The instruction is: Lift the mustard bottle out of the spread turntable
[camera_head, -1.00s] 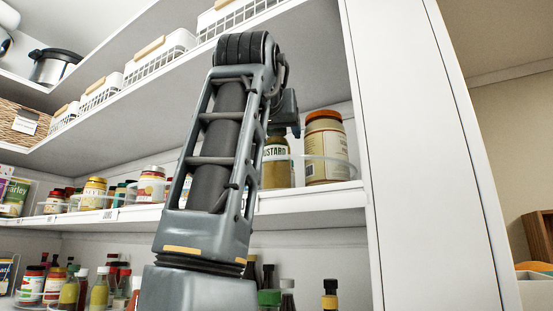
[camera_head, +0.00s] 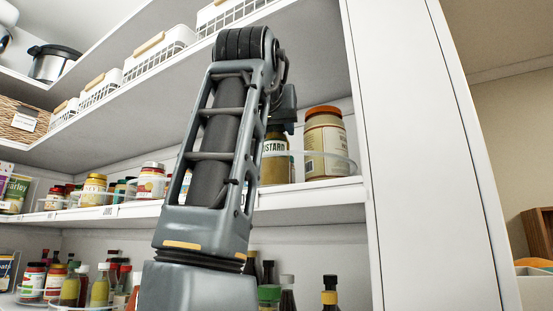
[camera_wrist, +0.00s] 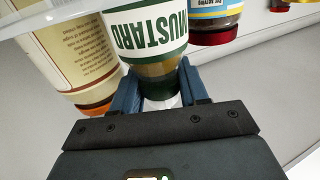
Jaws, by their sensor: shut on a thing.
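The mustard bottle (camera_head: 276,166) stands on the middle shelf in the head view, partly hidden behind my arm. In the wrist view the mustard bottle (camera_wrist: 146,38) appears upside down, its label reading MUSTARD. My gripper (camera_wrist: 161,92) is shut on the bottle's narrow top, with a blue finger on each side of it. In the head view the gripper is mostly hidden behind my arm. The turntable (camera_head: 338,167) shows as a clear low rim around the bottle and a large jar. I cannot tell whether the bottle's base is clear of the turntable.
A large jar with an orange-brown lid (camera_head: 325,143) stands close to the right of the bottle. In the wrist view a dark jar with a red lid (camera_wrist: 214,22) is on the other side. A white upright panel (camera_head: 425,160) bounds the shelf. White baskets (camera_head: 160,55) line the shelf above.

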